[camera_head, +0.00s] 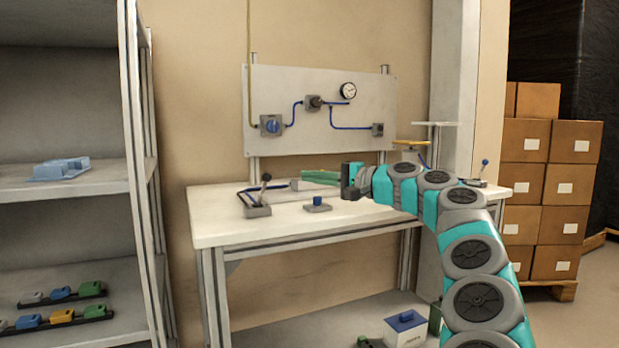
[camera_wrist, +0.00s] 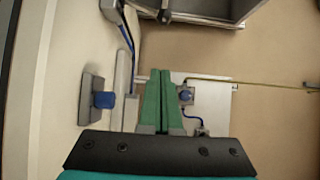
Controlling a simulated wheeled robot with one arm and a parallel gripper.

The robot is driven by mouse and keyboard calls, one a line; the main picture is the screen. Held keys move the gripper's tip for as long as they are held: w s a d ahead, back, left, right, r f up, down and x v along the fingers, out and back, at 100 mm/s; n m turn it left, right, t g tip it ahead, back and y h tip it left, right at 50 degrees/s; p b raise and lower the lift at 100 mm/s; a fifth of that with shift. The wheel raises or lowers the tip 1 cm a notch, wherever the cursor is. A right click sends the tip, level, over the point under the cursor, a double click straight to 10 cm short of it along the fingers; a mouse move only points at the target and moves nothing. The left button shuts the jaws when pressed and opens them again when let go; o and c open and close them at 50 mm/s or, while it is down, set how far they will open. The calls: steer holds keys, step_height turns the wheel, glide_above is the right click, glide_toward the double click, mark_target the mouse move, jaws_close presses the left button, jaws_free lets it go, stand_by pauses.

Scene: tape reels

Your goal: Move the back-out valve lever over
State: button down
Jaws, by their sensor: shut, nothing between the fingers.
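A lever (camera_head: 264,184) with a dark knob stands on a grey block (camera_head: 258,211) at the left end of the bench, with a blue hose running from it. A second lever (camera_head: 483,170) with a blue knob stands at the right end, beyond my arm. No readable label shows which is the back-out valve. My gripper (camera_head: 304,176) has green fingers, held over the back of the bench, pointing left toward the first lever and apart from it. In the wrist view my gripper (camera_wrist: 161,72) has its fingers together and empty.
A grey block with a blue knob (camera_head: 317,201) sits on the bench (camera_head: 345,214); the knob also shows in the wrist view (camera_wrist: 104,100). Shelving (camera_head: 75,190) stands left; cartons (camera_head: 570,190) are stacked right.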

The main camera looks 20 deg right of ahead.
mark_target(264, 188)
steer(key=p+x, duration=0.1)
steer(key=x, duration=0.7)
steer(key=shift+w+a, duration=0.1)
steer(key=shift+a, duration=0.15)
steer(key=shift+s, duration=0.4)
steer(key=shift+s+a, duration=0.45)
steer(key=shift+s, duration=0.25)
steer(key=shift+s+a, duration=0.45)
steer(key=shift+s, duration=0.25)
steer(key=shift+a+r+n+g, duration=0.2)
steer(key=shift+a+n+g, duration=0.05)
steer(key=shift+n+g, duration=0.05)
